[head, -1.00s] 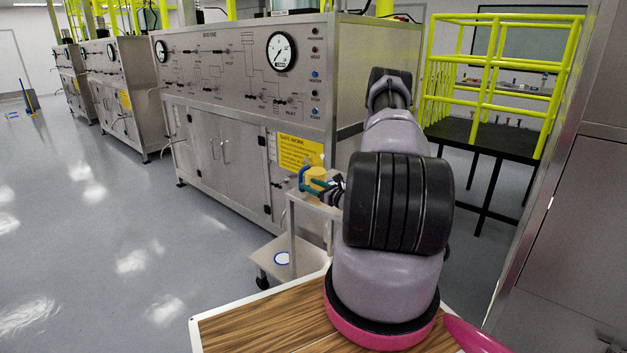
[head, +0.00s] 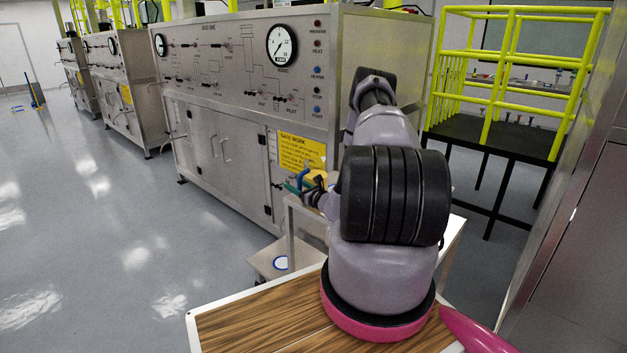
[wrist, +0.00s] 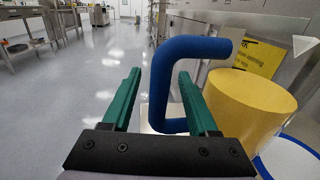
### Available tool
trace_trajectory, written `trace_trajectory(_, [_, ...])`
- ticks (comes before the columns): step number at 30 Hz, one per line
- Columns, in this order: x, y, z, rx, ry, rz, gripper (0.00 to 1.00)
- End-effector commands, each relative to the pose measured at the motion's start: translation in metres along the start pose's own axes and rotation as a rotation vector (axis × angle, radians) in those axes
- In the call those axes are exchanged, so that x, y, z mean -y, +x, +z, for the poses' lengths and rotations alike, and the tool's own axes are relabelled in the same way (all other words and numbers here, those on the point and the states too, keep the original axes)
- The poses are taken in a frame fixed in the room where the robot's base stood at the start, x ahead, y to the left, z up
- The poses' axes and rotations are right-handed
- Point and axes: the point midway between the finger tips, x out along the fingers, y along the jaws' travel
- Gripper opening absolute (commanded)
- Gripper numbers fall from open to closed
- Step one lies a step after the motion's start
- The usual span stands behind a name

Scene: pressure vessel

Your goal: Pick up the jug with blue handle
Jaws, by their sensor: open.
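The jug has a yellow body and a blue handle. In the wrist view its body (wrist: 250,105) stands at the right, and its handle (wrist: 157,85) is upright in the middle. My gripper (wrist: 157,78) is open, its two green fingers on either side of the handle in the picture. I cannot tell whether either finger touches it. In the head view the jug (head: 317,176) is small, on a metal cart beside the cabinet, and partly hidden by my gripper (head: 297,186) and arm.
A large steel cabinet (head: 240,90) with a yellow sign (head: 301,152) stands just behind. A yellow-railed platform (head: 500,120) is at the right. Open grey floor (head: 90,220) lies at the left.

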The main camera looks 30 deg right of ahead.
Motion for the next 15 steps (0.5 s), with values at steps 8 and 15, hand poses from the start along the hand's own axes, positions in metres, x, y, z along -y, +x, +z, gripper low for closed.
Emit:
trace_trajectory(8, [-0.0031,0.0013,-0.0001,0.0,0.0,-0.001,0.52])
trace_trajectory(15, [-0.0029,0.0013,0.0,0.0,0.0,-0.001,0.0])
